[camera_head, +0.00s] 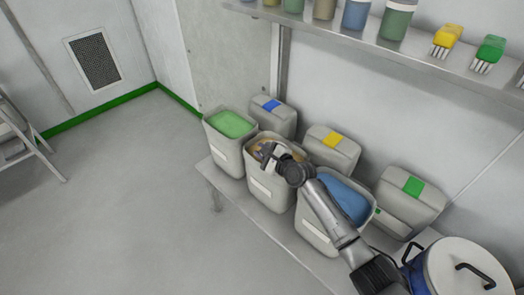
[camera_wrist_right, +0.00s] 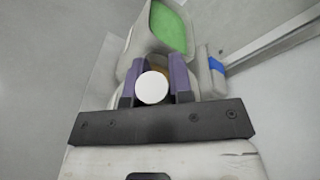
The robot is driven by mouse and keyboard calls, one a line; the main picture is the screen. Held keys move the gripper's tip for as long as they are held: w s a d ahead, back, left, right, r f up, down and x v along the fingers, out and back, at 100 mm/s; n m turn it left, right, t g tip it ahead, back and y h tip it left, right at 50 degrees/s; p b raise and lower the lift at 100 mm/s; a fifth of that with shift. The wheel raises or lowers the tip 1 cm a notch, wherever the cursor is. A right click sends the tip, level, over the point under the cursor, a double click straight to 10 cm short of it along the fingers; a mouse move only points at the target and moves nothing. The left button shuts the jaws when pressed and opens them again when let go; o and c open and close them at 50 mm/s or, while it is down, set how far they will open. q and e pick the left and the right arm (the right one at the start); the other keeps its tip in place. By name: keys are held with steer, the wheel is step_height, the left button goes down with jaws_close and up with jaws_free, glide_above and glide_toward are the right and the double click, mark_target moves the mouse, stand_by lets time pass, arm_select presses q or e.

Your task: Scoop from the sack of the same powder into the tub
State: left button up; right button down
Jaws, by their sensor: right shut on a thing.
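Three open grey sack-like containers stand in a row: one with green powder (camera_head: 231,124), a middle one with tan powder (camera_head: 257,145), and one with blue powder (camera_head: 343,198). My right gripper (camera_head: 268,153) is over the mouth of the tan one, and its arm covers part of that opening. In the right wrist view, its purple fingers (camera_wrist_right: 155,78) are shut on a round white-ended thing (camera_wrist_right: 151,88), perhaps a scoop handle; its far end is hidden. The green powder (camera_wrist_right: 170,26) shows beyond the fingers. My left gripper is out of view.
Closed grey tubs with blue (camera_head: 271,104), yellow (camera_head: 332,140) and green (camera_head: 413,186) labels stand behind, against the wall. A lidded pot (camera_head: 465,274) stands at lower right. A shelf (camera_head: 400,48) with jars and brushes runs above.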

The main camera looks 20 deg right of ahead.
step_height(320, 180, down, 7)
steer(key=w+d+b, duration=0.1)
steer(key=b, duration=0.8)
step_height(320, 180, up, 12)
steer(key=s+a+n+t+p, duration=0.1)
steer(key=n+p, duration=0.1)
steer(key=p, duration=0.8)
steer(key=shift+s+a+f+n, duration=0.25)
steer(key=shift+s+a+n, duration=0.05)
steer(key=shift+s, duration=0.1)
stand_by(0.3)
stand_by(0.9)
